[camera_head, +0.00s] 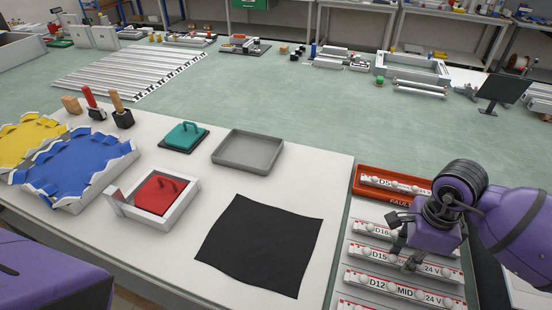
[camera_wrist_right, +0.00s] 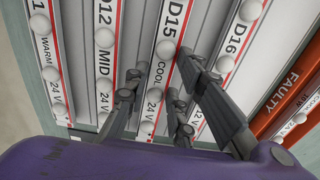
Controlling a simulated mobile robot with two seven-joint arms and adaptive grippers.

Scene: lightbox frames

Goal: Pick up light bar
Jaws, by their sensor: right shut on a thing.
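Several light bars lie side by side at the lower right of the head view, white strips with red edges and round white bulbs. My right gripper (camera_head: 410,258) reaches down over the one marked D15 (camera_head: 378,256). In the right wrist view, the fingers of my right gripper (camera_wrist_right: 160,75) are shut on that D15 COOL bar (camera_wrist_right: 168,48), one side on each long edge. Whether the bar is lifted off its rack cannot be told. The D16 bar (camera_wrist_right: 236,38) and the D12 MID bar (camera_wrist_right: 105,55) lie on either side. My left gripper is not in view.
A red tray marked FAULTY (camera_head: 366,189) holds another bar behind the row. Left of the bars are a black cloth (camera_head: 260,245), a grey tray (camera_head: 222,158) and a white box (camera_head: 186,208) with a red handled piece. A monitor (camera_head: 502,89) stands at right.

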